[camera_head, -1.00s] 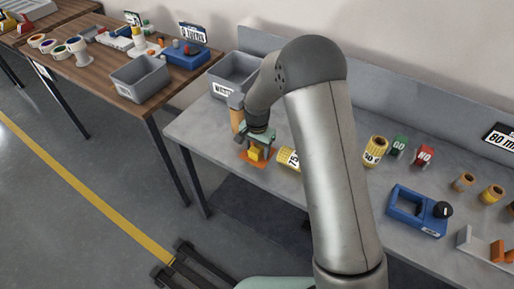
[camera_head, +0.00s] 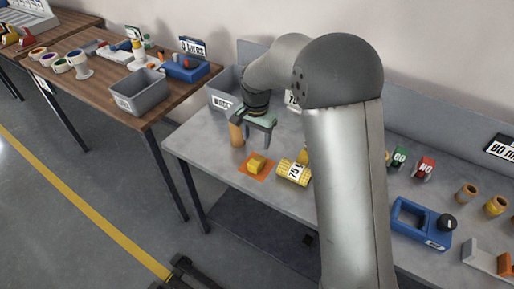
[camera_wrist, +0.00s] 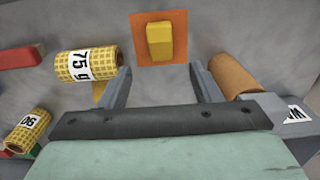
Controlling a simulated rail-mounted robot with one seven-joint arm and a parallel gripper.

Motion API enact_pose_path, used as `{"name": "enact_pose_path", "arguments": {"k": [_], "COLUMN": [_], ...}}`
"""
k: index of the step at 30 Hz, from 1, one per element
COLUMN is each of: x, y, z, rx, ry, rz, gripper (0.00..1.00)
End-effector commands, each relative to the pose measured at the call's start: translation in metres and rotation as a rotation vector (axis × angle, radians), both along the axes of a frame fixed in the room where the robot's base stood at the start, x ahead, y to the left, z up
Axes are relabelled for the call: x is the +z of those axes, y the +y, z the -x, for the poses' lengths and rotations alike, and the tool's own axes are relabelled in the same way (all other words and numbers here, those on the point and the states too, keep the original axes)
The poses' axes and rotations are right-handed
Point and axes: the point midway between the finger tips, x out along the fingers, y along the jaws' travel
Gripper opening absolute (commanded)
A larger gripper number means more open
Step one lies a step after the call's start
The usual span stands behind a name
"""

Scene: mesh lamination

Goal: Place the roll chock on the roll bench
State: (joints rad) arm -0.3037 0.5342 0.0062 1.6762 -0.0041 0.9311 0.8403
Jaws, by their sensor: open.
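The roll chock, a small yellow block (camera_head: 257,164), lies on an orange square mat (camera_head: 248,173) on the grey roll bench (camera_head: 222,185). In the wrist view the chock (camera_wrist: 159,41) sits near the mat's middle, with orange (camera_wrist: 181,57) showing on all sides. My gripper (camera_head: 259,143) is open and empty above the bench, apart from the chock. In the wrist view its two fingers (camera_wrist: 160,82) stand wide apart, with bare bench between them.
A yellow mesh roll marked 75 (camera_head: 294,172) lies right of the mat; in the wrist view a yellow piece (camera_wrist: 99,92) shows beside it. A grey bin (camera_head: 222,99) is behind. My arm hides the bench's middle.

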Motion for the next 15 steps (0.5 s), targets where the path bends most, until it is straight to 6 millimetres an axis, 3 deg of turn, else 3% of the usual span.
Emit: {"name": "enact_pose_path", "arguments": {"k": [7, 10, 13, 15], "x": [0.009, 0.023, 0.047, 0.066], "y": [-0.002, -0.015, -0.044, -0.071], "z": [0.002, 0.013, 0.044, 0.078], "rx": [0.003, 0.027, 0.089, 0.153], "ry": [-0.001, -0.007, -0.017, -0.025], "rz": [0.0, -0.002, -0.003, -0.003], "gripper": [0.58, 0.58, 0.58, 0.58]}}
